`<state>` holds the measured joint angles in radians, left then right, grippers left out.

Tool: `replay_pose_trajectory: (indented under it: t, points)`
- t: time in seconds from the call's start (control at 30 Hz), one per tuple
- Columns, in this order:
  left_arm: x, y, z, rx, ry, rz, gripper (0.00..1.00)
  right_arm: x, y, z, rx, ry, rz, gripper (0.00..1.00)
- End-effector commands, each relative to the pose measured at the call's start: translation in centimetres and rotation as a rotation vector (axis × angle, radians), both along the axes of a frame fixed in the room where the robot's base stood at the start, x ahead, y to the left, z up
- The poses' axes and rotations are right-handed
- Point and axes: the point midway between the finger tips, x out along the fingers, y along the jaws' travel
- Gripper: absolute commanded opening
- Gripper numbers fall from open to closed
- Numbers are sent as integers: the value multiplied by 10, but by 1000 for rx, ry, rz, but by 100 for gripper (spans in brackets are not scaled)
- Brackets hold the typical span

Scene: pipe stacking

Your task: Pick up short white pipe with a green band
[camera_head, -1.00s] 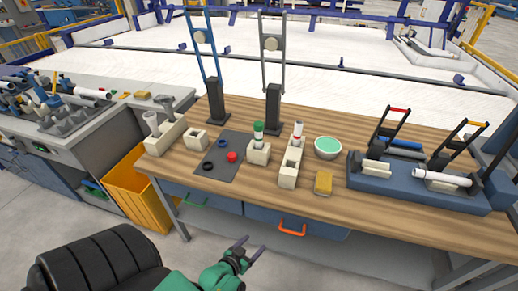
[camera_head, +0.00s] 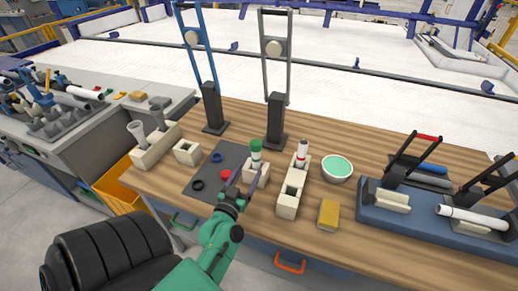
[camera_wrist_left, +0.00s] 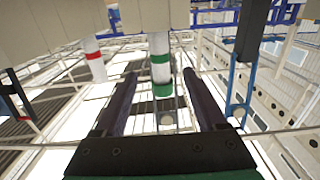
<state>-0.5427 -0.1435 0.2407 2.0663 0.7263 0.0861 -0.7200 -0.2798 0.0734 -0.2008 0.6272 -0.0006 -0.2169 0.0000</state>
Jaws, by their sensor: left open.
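The short white pipe with a green band (camera_head: 256,156) stands upright in a cream block holder (camera_head: 257,174) on the wooden table. Its green top shows above the holder. In the left wrist view, the pipe (camera_wrist_left: 161,73) appears upside down, between the directions of my two fingers. My left gripper (camera_head: 244,181) is open and empty at the front of the holder, its dark fingers pointing toward it. The left gripper (camera_wrist_left: 160,74) also shows open in the wrist view. I cannot tell whether its fingertips reach the pipe. My right gripper is not in view.
A red-banded white pipe (camera_head: 302,151) stands in a longer cream holder (camera_head: 288,206) to the right. A grey mat (camera_head: 207,184) with rings lies left. A green-filled bowl (camera_head: 337,168), a yellow sponge (camera_head: 329,215) and a blue rack (camera_head: 411,223) are farther right. Two tall stands rise behind.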

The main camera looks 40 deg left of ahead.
Motion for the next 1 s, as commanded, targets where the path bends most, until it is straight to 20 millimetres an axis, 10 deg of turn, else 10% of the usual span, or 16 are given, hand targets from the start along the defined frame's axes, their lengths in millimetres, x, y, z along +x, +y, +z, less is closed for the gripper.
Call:
replay_pose_trajectory:
  t: [0.2,0.5,0.83,1.0]
  points:
    - [52,18,0,-2,-4,0,74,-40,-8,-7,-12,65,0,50]
    - [95,34,-3,-3,-4,0,74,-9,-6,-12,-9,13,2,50]
    - [112,40,-3,0,2,0,74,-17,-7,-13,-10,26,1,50]
    - [112,40,-3,0,2,0,12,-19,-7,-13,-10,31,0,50]
